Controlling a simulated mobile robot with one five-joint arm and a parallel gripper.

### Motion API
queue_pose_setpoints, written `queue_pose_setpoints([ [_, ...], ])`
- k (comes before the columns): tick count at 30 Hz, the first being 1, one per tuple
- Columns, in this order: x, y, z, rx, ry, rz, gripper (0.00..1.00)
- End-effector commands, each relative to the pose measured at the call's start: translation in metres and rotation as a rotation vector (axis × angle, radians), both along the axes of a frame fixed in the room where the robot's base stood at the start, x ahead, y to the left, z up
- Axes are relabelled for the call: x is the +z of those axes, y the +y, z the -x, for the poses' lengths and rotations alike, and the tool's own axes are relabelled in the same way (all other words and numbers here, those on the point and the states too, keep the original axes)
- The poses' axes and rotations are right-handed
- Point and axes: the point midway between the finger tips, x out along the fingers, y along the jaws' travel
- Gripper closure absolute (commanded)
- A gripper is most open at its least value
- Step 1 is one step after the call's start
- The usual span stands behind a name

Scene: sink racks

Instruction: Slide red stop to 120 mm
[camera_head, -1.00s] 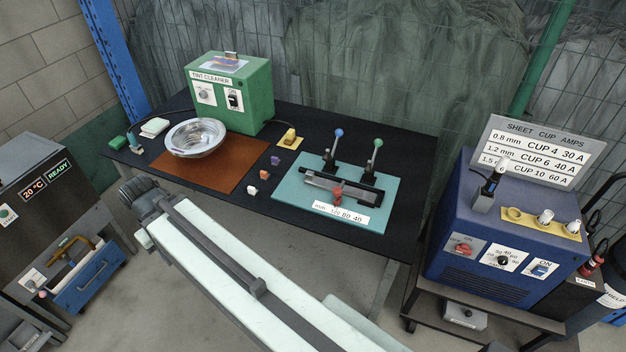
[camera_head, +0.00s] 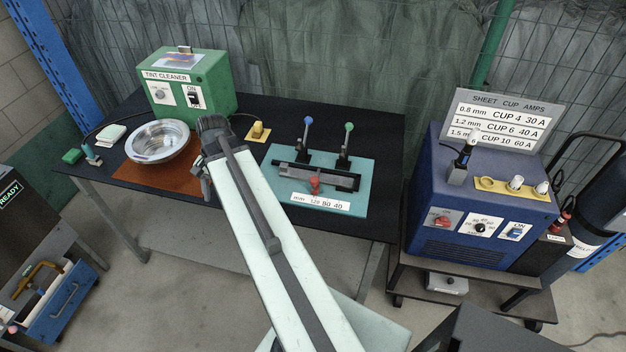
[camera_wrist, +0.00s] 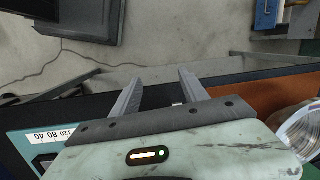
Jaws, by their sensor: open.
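The red stop (camera_head: 315,184) sits on the dark rail of a jig (camera_head: 330,178), above a white scale strip (camera_head: 320,203) marked 120, 80 and 40. The stop is left of the strip's middle, near the 120 and 80 marks; its exact reading is too small to tell. The jig stands on a teal mat (camera_head: 357,193) and has a blue-knobbed and a green-knobbed lever. In the wrist view my gripper (camera_wrist: 158,88) is open and empty, with part of the scale strip (camera_wrist: 45,136) at the left.
A steel bowl (camera_head: 158,142) stands on the orange mat (camera_head: 130,172), left of my gripper. A green tint cleaner box (camera_head: 190,82) is behind it. A yellow item (camera_head: 257,131) lies behind the jig. A blue welder box (camera_head: 470,213) stands to the right on a cart.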

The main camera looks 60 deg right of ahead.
Motion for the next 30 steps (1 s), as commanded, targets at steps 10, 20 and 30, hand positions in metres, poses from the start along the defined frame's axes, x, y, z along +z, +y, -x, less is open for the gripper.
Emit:
queue_pose_setpoints([
  [10,0.012,-0.225,0.161,-1.154,0.028,-0.242,0.48],
  [20,0.015,-0.264,0.214,-1.434,0.034,-0.322,0.48],
  [30,-0.021,-0.257,0.203,-1.428,0.034,-0.320,0.48],
])
